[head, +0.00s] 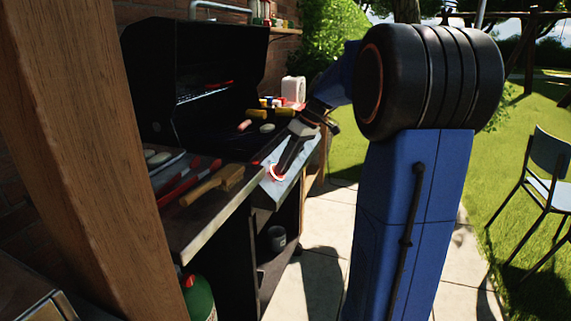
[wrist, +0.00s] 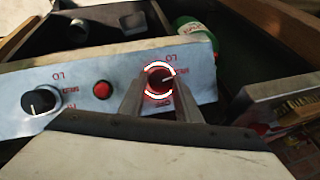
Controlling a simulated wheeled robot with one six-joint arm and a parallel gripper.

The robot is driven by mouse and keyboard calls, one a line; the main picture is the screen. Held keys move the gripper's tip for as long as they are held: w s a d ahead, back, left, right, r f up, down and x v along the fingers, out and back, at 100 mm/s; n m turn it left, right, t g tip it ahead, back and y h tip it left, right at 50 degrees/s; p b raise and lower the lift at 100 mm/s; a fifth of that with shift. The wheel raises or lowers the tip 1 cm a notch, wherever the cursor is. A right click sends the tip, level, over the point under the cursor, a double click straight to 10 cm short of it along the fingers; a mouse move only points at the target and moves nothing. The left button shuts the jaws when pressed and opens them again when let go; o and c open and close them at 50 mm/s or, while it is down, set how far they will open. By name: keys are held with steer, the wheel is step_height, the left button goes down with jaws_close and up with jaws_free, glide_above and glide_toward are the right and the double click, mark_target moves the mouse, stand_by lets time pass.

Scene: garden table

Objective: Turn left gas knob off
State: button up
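The grill's metal control panel (wrist: 75,115) fills the middle of the wrist view. A dark knob with a red and white ring (wrist: 160,80) is on the right part of this panel; the ring also shows in the head view (head: 277,173). My gripper (wrist: 161,90) is at this knob, with one finger on each side and its fingers apart. I cannot tell whether they touch it. A second knob (wrist: 41,101), black with a white mark, is at the panel's left, with a red button (wrist: 102,90) between the two. My gripper (head: 276,167) is in front of the grill in the head view.
The open black grill (head: 195,75) stands behind the counter (head: 195,225), which holds a wooden-handled brush (head: 212,186). A green gas bottle (head: 199,298) is below; it also shows in the wrist view (wrist: 196,40). A wooden post (head: 85,150) blocks the left.

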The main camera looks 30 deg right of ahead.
steer(key=shift+c, duration=0.9)
steer(key=shift+m, duration=0.3)
steer(key=m+y, duration=0.1)
steer(key=m, duration=0.2)
steer(key=shift+d, duration=0.15)
steer(key=m+y, duration=0.1)
steer(key=m, duration=0.1)
steer(key=m+y, duration=0.1)
steer(key=m, duration=0.2)
steer(key=shift+d+f, duration=0.15)
steer(key=shift+f, duration=0.05)
steer(key=m+t+y, duration=0.1)
steer(key=m, duration=0.4)
steer(key=shift+s+f+t+y, duration=0.1)
steer(key=shift+s+t+y, duration=0.1)
steer(key=shift+t+y, duration=0.2)
steer(key=shift+s+f+m+t+y, duration=0.15)
steer(key=shift+m+t, duration=0.3)
steer(key=shift+m, duration=0.85)
steer(key=shift+w+r+m+t+y, duration=0.15)
steer(key=shift+m+t, duration=0.3)
steer(key=shift+m, duration=0.85)
steer(key=shift+s+f, duration=0.1)
